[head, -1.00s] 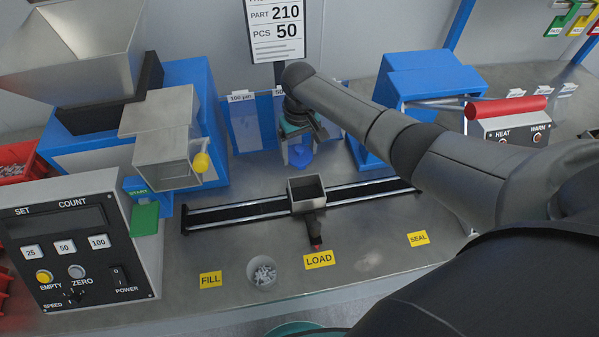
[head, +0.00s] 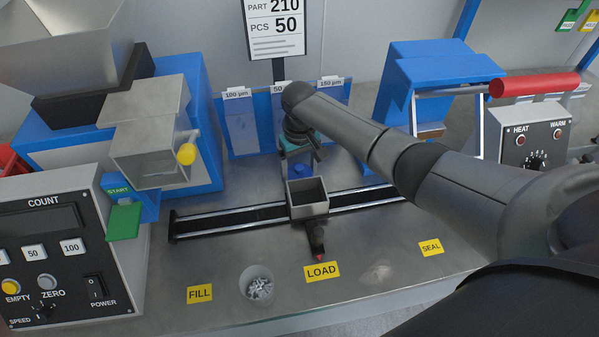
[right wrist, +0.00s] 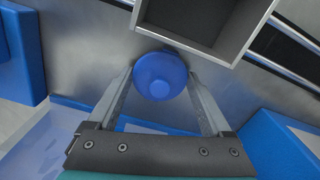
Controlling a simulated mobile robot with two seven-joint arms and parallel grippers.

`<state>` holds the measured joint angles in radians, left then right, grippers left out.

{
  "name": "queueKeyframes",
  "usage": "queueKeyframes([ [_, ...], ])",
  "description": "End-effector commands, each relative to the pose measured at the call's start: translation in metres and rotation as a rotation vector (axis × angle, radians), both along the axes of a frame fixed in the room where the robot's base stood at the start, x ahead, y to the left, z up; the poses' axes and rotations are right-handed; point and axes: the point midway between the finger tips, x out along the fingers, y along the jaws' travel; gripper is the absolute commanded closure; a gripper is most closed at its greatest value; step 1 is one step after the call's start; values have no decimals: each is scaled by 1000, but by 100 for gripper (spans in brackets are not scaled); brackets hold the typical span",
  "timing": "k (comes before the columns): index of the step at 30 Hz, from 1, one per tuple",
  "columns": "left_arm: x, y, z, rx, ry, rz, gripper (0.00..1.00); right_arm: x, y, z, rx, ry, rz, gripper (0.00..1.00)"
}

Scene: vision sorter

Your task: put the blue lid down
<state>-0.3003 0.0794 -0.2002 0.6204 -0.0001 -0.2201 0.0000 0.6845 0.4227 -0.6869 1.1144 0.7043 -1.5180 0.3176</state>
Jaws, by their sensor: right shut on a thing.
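The blue lid (right wrist: 160,76) is a round disc with a raised centre, between the two fingertips of my right gripper (right wrist: 161,85) in the right wrist view. The gripper is shut on it. In the head view my right gripper (head: 299,163) points down behind the small grey open box on the rail, and only a bit of the blue lid (head: 300,169) shows. I cannot tell whether the lid touches the steel bench top. My left gripper is not in view.
The grey open box (head: 308,198) sits on the black rail (head: 235,219), close in front of the lid. Blue film bins (head: 240,128) stand behind. The heat sealer (head: 532,135) is at right.

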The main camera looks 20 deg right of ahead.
Motion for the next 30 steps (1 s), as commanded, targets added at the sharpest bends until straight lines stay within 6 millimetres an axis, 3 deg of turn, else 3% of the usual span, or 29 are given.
queueKeyframes([
  [15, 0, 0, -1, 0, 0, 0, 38, 0, 0, -9, -1, -1, 0, 67],
  [16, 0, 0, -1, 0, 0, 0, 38, 0, 0, -9, -1, -1, 0, 14],
  [20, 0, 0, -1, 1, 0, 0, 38, 0, 0, -9, -1, -1, 0, 0],
  [30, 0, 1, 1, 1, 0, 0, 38, 1, -1, -2, -1, -2, 1, 0],
])
